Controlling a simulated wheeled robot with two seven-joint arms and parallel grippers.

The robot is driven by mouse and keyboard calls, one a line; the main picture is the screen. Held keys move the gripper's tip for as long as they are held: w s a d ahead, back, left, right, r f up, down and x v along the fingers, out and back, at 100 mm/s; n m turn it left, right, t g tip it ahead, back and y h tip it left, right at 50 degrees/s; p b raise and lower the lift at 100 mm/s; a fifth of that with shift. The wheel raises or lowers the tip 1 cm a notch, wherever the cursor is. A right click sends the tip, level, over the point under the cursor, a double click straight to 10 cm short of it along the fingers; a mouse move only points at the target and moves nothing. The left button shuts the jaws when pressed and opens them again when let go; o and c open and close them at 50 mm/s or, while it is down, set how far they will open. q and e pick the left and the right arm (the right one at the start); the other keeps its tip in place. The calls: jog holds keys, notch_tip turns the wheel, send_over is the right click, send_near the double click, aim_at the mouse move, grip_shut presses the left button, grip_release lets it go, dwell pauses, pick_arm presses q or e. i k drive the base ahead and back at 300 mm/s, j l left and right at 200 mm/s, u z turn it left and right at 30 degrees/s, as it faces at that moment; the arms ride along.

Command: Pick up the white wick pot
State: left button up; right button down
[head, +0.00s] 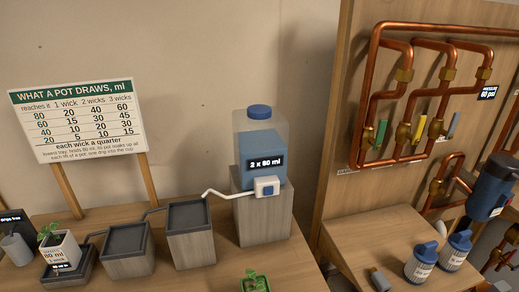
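The white wick pot (64,251) is at the lower left of the head view. A small green plant (48,231) grows from it, and its front carries a label that seems to read 80 ml, 1 wick. It stands on a low dark tray (82,270) at the foot of a row of stepped blocks. Neither of my grippers shows in this view.
A grey cup (17,249) stands left of the pot. Dark-topped blocks (128,263) (191,246) rise to the right, towards a blue-capped water tank (262,135). Another green plant (256,284) is at the bottom edge. Copper pipes (369,90) are at right.

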aim_at(60, 249)
jog(key=u, duration=1.75)
jog(key=i+j+z, duration=0.1)
jog(key=j, duration=0.35)
jog(key=i+j+z, duration=0.1)
jog(key=i+j, duration=0.15)
jog(key=j, duration=0.2)
jog(key=i+j+z, duration=0.1)
jog(key=j, duration=0.4)
jog(key=i+j, duration=0.15)
jog(key=j, duration=0.3)
jog(key=i+j+z, duration=0.15)
jog(key=j, duration=0.35)
jog(key=i+j+z, duration=0.1)
jog(key=j, duration=0.4)
